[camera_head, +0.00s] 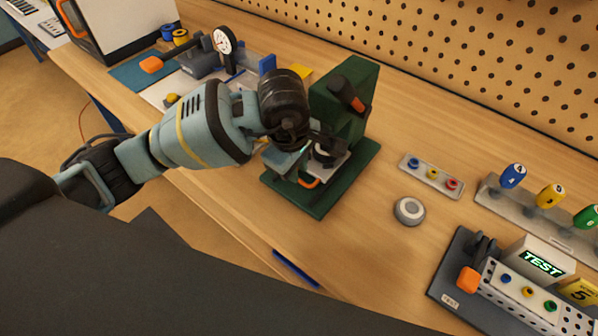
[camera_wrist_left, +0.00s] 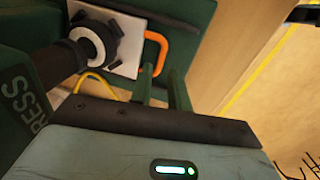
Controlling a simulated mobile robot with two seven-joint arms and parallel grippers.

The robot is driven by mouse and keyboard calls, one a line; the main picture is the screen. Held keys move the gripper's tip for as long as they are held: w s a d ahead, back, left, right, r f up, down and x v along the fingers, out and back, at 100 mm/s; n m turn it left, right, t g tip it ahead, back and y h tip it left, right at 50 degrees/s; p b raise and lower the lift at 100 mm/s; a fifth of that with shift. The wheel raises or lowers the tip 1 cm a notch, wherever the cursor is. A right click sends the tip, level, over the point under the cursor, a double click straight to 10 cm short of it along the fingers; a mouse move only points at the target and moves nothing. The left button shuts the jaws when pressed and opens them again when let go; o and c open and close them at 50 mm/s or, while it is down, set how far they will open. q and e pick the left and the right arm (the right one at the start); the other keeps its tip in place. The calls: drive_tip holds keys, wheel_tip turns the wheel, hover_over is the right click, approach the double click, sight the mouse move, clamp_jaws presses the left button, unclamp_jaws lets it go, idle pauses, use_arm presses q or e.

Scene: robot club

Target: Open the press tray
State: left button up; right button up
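In the left wrist view the orange handle (camera_wrist_left: 161,46) is a loop on the edge of the light tray plate (camera_wrist_left: 120,42), below the round black press head (camera_wrist_left: 92,44). My left gripper (camera_wrist_left: 160,70) has its two fingers apart, with their tips at the near end of the handle; contact is unclear. My right gripper is not in view.
A round grey button (camera_head: 409,210) and a strip with coloured knobs (camera_head: 432,176) lie right of the press. A dark fixture with a TEST display (camera_head: 542,263) is at lower right. A dial gauge (camera_head: 224,40) stands behind my arm. The bench before the press is mostly clear.

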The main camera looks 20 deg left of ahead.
use_arm(q)
drive_tip(key=shift+w+d+f, duration=0.1)
drive_tip(key=shift+w+f, duration=0.1)
drive_tip(key=shift+f, duration=1.15)
drive_tip(key=shift+c, duration=0.4)
clamp_jaws()
